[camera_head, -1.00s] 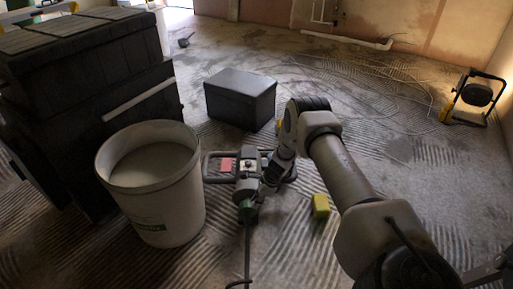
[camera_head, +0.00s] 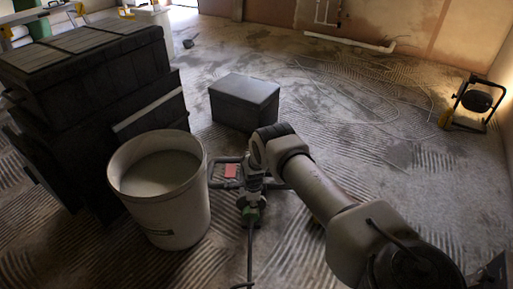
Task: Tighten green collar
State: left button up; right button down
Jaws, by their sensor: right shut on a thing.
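A mixer-like power tool with a frame handle (camera_head: 222,183) and a red patch (camera_head: 230,171) lies between the bucket and my right arm. My left gripper is not in view.
A white bucket (camera_head: 184,219) with grey contents stands close left of the tool. Dark stacked crates (camera_head: 85,100) stand behind it. A dark box (camera_head: 244,103) sits beyond the tool, and a work lamp (camera_head: 473,103) at far right. The floor between box and lamp is mostly clear.

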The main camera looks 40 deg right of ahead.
jog(key=shift+w+a+f+g+h+b, duration=0.1)
jog(key=shift+w+a+g+h+b, duration=0.35)
jog(key=shift+g+h+b, duration=0.2)
jog(key=shift+w+a+g+h, duration=0.1)
jog(key=shift+g+h, duration=0.15)
jog(key=shift+h, duration=0.1)
jog(key=c, duration=1.1)
grip_release()
jog(key=v, duration=1.2)
